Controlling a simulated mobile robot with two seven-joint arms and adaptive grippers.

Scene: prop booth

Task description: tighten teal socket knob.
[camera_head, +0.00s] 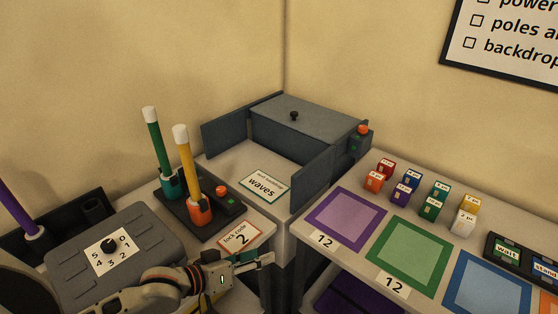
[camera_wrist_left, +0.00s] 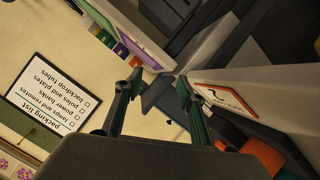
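The teal socket (camera_head: 173,187) stands on a dark base (camera_head: 185,215) at the left and holds a green pole (camera_head: 154,140) with a white top. Its knob is too small to tell apart from the socket. An orange socket (camera_head: 199,210) with a yellow pole (camera_head: 186,165) stands in front of it to the right. My left gripper (camera_head: 262,261) is in front of the base, to the right of both sockets, apart from them and pointing right. In the left wrist view its fingers (camera_wrist_left: 158,72) are spread with nothing held between them. My right gripper is not in view.
A "lock code 2" card (camera_head: 240,236) lies beside my left gripper. A grey case (camera_head: 75,272) with a dial is at the left. A grey box (camera_head: 300,125) stands behind. Coloured mats (camera_head: 345,222) and several small blocks (camera_head: 402,194) are on the right table.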

